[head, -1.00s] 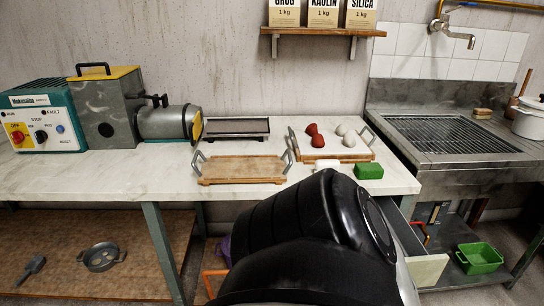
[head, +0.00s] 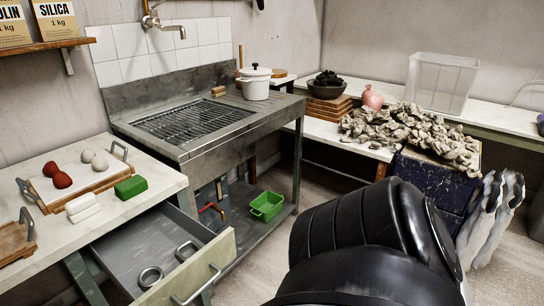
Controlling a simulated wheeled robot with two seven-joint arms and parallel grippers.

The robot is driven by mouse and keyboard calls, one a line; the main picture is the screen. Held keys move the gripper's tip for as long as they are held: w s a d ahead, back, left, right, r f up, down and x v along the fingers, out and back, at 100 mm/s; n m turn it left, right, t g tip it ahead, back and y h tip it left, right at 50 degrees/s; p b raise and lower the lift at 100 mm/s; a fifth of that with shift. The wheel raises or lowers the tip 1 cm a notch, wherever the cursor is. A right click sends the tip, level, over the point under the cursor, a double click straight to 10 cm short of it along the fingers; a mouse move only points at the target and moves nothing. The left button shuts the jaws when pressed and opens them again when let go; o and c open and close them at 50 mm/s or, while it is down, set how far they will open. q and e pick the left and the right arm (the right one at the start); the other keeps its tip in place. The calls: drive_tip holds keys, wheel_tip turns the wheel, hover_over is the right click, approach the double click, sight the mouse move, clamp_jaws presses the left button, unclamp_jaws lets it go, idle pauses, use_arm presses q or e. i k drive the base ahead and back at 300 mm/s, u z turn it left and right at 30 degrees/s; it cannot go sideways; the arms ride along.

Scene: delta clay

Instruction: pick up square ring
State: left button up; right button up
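An open drawer (head: 125,258) under the left worktop holds two grey rings. One ring (head: 150,277) lies nearer the front left, and the other ring (head: 186,250) lies farther right, close to the drawer front. Both are small in the head view, and I cannot tell for sure which one is square. Neither of my grippers is in view. A black part of my own arm fills the lower middle, well to the right of the drawer.
The worktop (head: 150,197) carries a tray (head: 88,198) of red and white balls, a green block (head: 130,187) and a white block (head: 82,207). A metal sink (head: 195,118) stands right of it, with a green basket (head: 267,206) below. Lumpy clay (head: 415,130) covers a bench at right.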

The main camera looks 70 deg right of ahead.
sight(188, 249)
drive_tip(key=z, duration=1.2)
drive_tip(key=i, duration=0.45)
